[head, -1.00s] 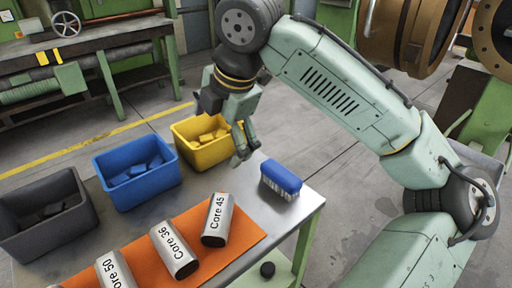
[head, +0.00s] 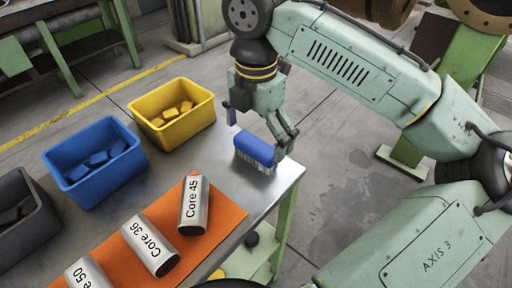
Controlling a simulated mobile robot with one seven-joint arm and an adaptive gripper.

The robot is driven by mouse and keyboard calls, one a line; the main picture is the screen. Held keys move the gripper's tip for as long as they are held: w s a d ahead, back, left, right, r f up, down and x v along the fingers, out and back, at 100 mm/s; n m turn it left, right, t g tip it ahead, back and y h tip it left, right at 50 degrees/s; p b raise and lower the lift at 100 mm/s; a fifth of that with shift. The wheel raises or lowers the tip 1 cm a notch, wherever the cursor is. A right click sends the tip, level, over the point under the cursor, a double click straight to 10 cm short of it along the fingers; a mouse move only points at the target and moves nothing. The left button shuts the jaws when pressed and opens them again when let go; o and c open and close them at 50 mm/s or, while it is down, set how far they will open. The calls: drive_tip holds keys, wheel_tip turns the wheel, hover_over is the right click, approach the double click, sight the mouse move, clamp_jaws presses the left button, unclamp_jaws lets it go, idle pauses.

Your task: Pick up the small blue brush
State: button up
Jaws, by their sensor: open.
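The small blue brush (head: 254,151) lies on the metal table near its far right corner, blue back up and pale bristles down. My gripper (head: 262,134) is open and reaches down right at the brush from behind. One finger shows at the brush's right end and another part shows by its upper left. I cannot tell whether the fingers touch it.
A yellow bin (head: 172,126), a blue bin (head: 57,165) and a dark grey bin (head: 40,232) stand left, with blocks inside. Metal cores labelled 45 (head: 193,207), 36 (head: 150,246) and 50 (head: 95,275) lie on an orange mat (head: 225,217).

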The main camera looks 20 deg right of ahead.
drive_tip(key=shift+f, duration=1.3)
drive_tip(key=shift+c, duration=0.5)
drive_tip(key=c, duration=1.1)
drive_tip(key=shift+o, duration=0.2)
drive_tip(key=shift+w+r, duration=0.1)
drive_tip(key=shift+r, duration=0.05)
